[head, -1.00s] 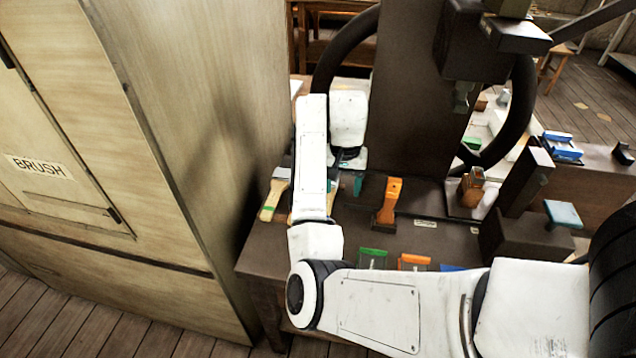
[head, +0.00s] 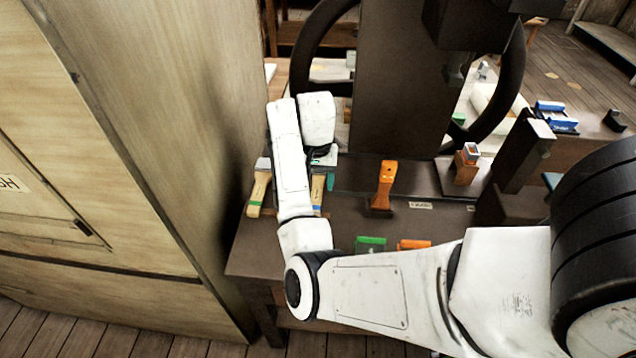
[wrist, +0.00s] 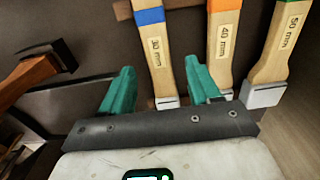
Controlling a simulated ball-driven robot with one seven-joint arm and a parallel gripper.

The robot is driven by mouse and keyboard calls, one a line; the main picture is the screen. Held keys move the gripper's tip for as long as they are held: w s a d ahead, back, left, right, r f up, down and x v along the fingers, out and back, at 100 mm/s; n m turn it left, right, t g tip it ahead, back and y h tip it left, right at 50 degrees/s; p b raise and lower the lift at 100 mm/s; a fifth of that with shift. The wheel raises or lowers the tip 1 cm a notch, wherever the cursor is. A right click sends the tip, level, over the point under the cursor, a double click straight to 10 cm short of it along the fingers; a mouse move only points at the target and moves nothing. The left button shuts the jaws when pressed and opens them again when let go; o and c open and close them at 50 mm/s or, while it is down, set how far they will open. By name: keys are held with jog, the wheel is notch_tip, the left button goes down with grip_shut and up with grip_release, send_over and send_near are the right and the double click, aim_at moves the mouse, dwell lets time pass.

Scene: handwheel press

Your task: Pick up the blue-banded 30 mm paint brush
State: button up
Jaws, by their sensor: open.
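The blue-banded brush (wrist: 153,52) has a pale wooden handle with a "30 mm" label, and its pale metal end lies toward my gripper in the wrist view. In the head view its handle (head: 317,190) shows just right of my arm, partly hidden. My gripper (wrist: 160,68) has teal fingers spread apart, with the brush lying between them in the picture. I cannot tell how high the fingers are above it. In the head view one teal finger (head: 331,181) shows beside the brush; the rest is hidden by my arm.
An orange-banded 40 mm brush (wrist: 224,45) and a green-banded 50 mm brush (wrist: 276,50) lie to the right in the wrist view. An orange-handled tool (head: 384,185) stands on the dark bench (head: 250,250). The press column (head: 400,80) and handwheel (head: 310,45) rise behind. A wooden cabinet (head: 160,120) is at left.

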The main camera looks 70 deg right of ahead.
jog(key=shift+f, duration=1.45)
jog(key=shift+c, duration=0.2)
grip_shut()
